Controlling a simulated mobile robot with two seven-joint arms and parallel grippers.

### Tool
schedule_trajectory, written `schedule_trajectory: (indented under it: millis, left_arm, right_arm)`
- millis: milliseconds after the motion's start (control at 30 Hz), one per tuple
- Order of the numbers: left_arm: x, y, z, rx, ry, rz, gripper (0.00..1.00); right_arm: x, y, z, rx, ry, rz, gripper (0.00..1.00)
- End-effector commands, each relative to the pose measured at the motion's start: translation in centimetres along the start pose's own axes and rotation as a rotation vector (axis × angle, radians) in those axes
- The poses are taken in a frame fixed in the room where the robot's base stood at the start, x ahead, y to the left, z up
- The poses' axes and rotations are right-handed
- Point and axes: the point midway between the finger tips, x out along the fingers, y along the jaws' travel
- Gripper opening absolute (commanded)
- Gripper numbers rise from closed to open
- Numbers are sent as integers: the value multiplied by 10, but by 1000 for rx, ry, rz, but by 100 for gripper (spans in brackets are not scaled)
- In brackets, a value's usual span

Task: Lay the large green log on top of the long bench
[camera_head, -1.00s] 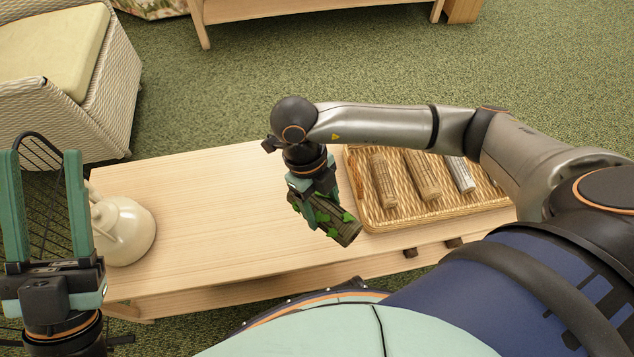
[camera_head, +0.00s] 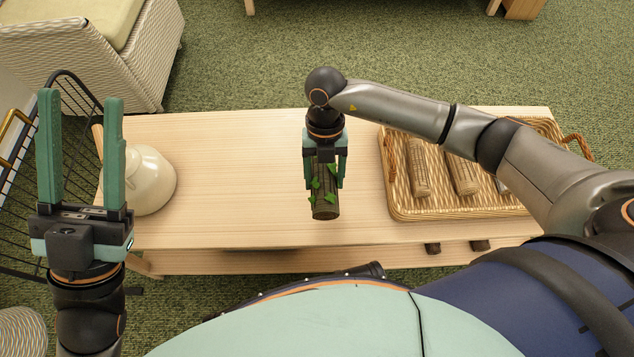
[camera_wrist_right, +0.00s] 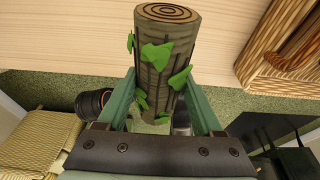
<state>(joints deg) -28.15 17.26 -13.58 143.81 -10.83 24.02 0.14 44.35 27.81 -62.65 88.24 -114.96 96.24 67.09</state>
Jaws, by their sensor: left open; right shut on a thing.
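The large green log (camera_head: 324,196) is a dark brown log with green leaves. My right gripper (camera_head: 325,176) is shut on it above the middle of the long pale wooden bench (camera_head: 240,200). In the right wrist view the log (camera_wrist_right: 160,65) sits between the fingers of the right gripper (camera_wrist_right: 160,112), its ringed end towards the bench. I cannot tell whether it touches the bench top. My left gripper (camera_head: 82,150) is open and empty at the left, fingers pointing up, in front of the bench's left end.
A wicker tray (camera_head: 400,200) with several smaller logs stands on the bench's right part. A cream jug (camera_head: 150,182) stands at its left end. A black wire rack (camera_head: 30,190) and a wicker armchair (camera_head: 130,65) are at the left. The bench top between jug and tray is clear.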

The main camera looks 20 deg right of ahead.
Motion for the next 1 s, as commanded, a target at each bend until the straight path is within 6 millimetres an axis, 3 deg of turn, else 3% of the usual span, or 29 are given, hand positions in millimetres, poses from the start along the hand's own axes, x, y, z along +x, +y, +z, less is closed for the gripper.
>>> schedule_trajectory:
  millis: [33,267,467,700,1000]
  left_arm:
    - [-8,4,8,-8,-2,2,50]
    - [-18,11,20,-29,-11,7,50]
    - [-22,13,23,-24,-13,10,50]
    - [-32,20,34,-14,-20,19,50]
    - [-31,20,34,-15,-22,17,50]
  right_arm:
    - [14,4,10,2,3,-2,0]
    - [32,13,37,1,1,0,0]
    - [38,16,45,-1,0,-1,0]
    - [68,17,55,-1,2,-1,0]
    - [68,16,55,-1,1,-2,0]
